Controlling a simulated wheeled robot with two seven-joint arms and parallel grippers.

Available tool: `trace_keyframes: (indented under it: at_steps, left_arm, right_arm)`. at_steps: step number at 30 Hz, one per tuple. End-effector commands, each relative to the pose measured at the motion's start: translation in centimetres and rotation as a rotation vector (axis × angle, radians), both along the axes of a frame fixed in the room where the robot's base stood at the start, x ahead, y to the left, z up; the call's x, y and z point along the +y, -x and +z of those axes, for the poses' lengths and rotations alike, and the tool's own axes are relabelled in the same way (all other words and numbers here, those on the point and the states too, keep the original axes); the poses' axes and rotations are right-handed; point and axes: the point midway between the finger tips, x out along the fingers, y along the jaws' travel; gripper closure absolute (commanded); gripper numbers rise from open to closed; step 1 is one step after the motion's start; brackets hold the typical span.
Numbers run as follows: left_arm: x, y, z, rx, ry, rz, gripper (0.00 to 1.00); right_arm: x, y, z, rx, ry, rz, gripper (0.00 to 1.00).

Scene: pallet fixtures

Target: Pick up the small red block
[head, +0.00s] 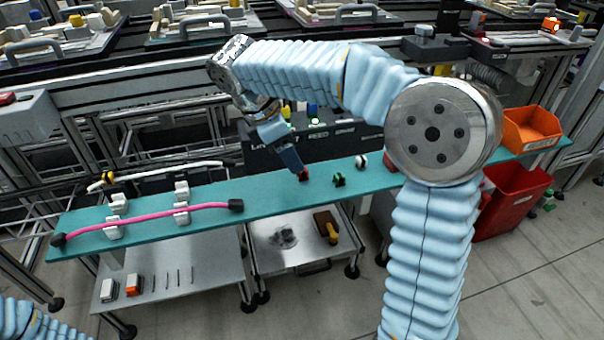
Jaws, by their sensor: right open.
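The small red block (304,172) sits on the teal shelf (268,196), near its middle. My right arm reaches in from the right and bends down over the shelf. My right gripper (301,176) is open, with its fingertips right at the red block and partly covering it. I cannot tell whether the fingers touch the block. Part of my left arm shows at the bottom left corner, and its gripper is outside the view.
A small green and black part (339,180) stands just right of the block, with a white and black part (361,161) beyond. A pink cable (150,217) lies in white holders on the left. An orange bin (531,129) stands at the shelf's right end.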

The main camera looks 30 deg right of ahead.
Motion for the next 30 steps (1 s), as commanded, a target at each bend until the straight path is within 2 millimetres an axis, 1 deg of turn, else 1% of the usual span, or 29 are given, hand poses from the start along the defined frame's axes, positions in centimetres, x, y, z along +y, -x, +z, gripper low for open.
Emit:
trace_keyframes:
  at_steps: [6, 9, 12, 17, 18, 20, 27, 28, 30]
  left_arm:
    - [0.0, 0.0, -0.4, -0.001, 0.000, 0.000, 1.00]
    - [0.0, 0.0, -0.5, 0.000, -0.001, 0.001, 1.00]
    - [0.0, 0.0, -0.5, 0.000, -0.001, 0.001, 1.00]
    - [0.0, 0.0, -0.5, 0.000, -0.001, 0.001, 1.00]
    - [0.0, 0.0, -0.5, 0.000, -0.001, 0.001, 1.00]
    - [0.0, 0.0, -0.5, 0.000, -0.001, 0.001, 1.00]
    - [0.0, 0.0, -0.5, 0.000, -0.001, 0.001, 1.00]
    - [0.0, 0.0, -0.5, 0.000, -0.001, 0.001, 1.00]
    - [0.0, 0.0, -0.5, 0.000, -0.001, 0.001, 1.00]
  right_arm:
    - [-1.9, -0.2, -2.9, 0.004, 0.000, -0.002, 0.50]
    - [-2.3, -0.1, -4.0, 0.003, -0.001, -0.001, 0.50]
    - [-2.4, 0.0, -4.5, 0.002, 0.000, -0.001, 0.50]
    - [-2.4, 0.0, -4.4, 0.001, 0.000, -0.001, 0.50]
    - [-2.4, 0.0, -4.4, 0.001, 0.000, -0.001, 0.52]
    - [-2.4, 0.0, -4.4, 0.001, 0.000, -0.001, 0.61]
    - [-2.4, 0.0, -4.4, 0.001, 0.000, -0.001, 0.97]
    - [-2.4, 0.0, -4.4, 0.001, 0.000, -0.001, 1.00]
    - [-2.4, 0.0, -4.4, 0.001, 0.000, -0.001, 1.00]
